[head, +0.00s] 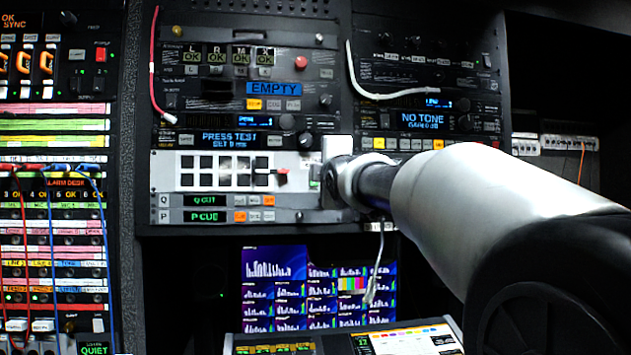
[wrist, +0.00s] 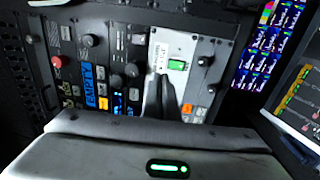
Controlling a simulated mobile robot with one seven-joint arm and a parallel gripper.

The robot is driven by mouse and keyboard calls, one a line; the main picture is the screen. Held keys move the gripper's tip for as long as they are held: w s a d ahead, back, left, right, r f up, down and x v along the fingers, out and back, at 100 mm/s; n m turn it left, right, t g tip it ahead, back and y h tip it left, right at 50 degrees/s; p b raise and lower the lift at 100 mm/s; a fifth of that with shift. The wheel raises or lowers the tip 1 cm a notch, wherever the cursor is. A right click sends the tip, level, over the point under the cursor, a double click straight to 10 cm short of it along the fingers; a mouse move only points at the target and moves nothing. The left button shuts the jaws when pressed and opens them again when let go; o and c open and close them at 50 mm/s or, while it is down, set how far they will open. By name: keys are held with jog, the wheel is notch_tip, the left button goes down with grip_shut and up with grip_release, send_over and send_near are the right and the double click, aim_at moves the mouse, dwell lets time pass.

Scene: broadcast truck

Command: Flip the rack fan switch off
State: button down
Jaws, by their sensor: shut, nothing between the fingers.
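A white panel (head: 165,170) with a grid of dark squares sits in the middle rack. A small red lever (head: 283,178), which looks like the fan switch, is near its right end, with a small green light (head: 314,184) beside it. The label is too small to read. In the wrist view the green light (wrist: 177,64) is lit on the white panel (wrist: 160,42). My gripper (wrist: 165,97) is shut and empty, its dark fingers in front of this panel just below the light. They hide part of the panel; I cannot tell if they touch it.
Knobs, buttons and an EMPTY display (head: 274,89) crowd the rack above. Q CUE and P CUE strips (head: 207,201) lie just below the panel. A white cable (head: 385,95) hangs to the right. Screens (head: 275,265) and a lit console (head: 415,340) stand below.

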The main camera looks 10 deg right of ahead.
jog(key=shift+s+r+b, duration=0.15)
jog(key=shift+s+b, duration=0.2)
jog(key=shift+s, duration=0.85)
jog(key=shift+s+r+b, duration=0.15)
jog(key=shift+s+b, duration=0.2)
jog(key=shift+s, duration=0.8)
jog(key=shift+f, duration=0.1)
jog(key=s+f+m+g+p, duration=0.4)
jog(key=s+f+m+g, duration=0.3)
jog(key=s+f, duration=1)
jog(key=s+f+m+g+p, duration=0.5)
jog(key=s+f+m, duration=0.6)
jog(key=s+f, duration=0.6)
jog(key=shift+s+a+f+g, duration=0.15)
jog(key=shift+s+f+g, duration=0.15)
jog(key=shift+g, duration=0.6)
jog(key=shift+w+a, duration=0.1)
